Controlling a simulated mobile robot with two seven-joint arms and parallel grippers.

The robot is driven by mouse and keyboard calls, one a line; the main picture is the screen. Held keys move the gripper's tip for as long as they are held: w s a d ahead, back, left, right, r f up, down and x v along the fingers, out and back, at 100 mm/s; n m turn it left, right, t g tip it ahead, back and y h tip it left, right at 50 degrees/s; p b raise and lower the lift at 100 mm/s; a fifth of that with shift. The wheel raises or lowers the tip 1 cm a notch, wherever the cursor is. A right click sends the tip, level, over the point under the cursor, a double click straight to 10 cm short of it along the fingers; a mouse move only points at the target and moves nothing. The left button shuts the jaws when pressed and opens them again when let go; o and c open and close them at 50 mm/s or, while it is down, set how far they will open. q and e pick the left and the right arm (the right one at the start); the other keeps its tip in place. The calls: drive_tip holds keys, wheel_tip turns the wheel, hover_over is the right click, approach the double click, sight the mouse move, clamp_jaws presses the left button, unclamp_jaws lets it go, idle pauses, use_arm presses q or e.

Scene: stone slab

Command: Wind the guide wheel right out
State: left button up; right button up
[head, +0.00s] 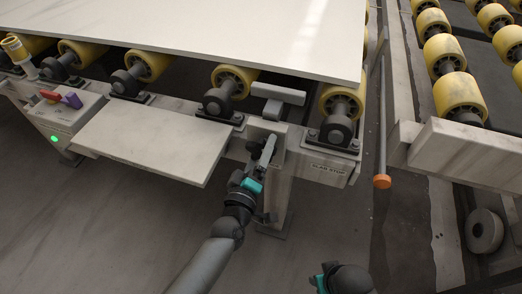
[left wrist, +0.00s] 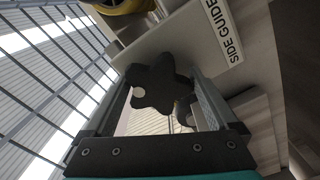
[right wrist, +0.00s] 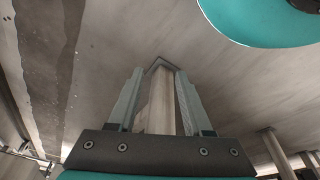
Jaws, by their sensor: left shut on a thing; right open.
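The guide wheel (left wrist: 158,84) is a dark, lobed hand knob by a pale plate marked "SIDE GUIDE" (left wrist: 222,30) in the left wrist view. In the head view the wheel (head: 252,147) shows small and dark on the front of the roller frame, partly hidden by my gripper. My left gripper (head: 263,158) is shut on it, with one finger on each side in the left wrist view (left wrist: 163,78). The grey guide block (head: 278,93) stands above, near the slab's edge. My right gripper (right wrist: 160,88) is open and empty, low over the floor.
A large pale slab (head: 220,30) lies over the yellow rollers (head: 234,78). A pale shelf (head: 150,140) juts out left of my left gripper. A control box (head: 66,108) with a green light is at far left. An orange-tipped rod (head: 382,180) hangs at right.

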use_arm(q)
drive_tip(key=shift+n, duration=0.9)
drive_tip(key=shift+d+n, duration=0.1)
drive_tip(key=shift+n, duration=1.1)
drive_tip(key=shift+n+b, duration=0.4)
drive_tip(key=shift+n, duration=0.6)
use_arm(e)
drive_tip(key=shift+w+a+r, duration=0.1)
drive_tip(key=shift+w+r, duration=0.2)
drive_tip(key=shift+r, duration=0.45)
use_arm(q)
drive_tip(key=shift+n, duration=0.3)
use_arm(e)
drive_tip(key=shift+w, duration=0.1)
use_arm(q)
drive_tip(key=o, duration=1)
use_arm(e)
drive_tip(key=shift+w+r, duration=0.1)
use_arm(q)
drive_tip(key=shift+s, duration=0.15)
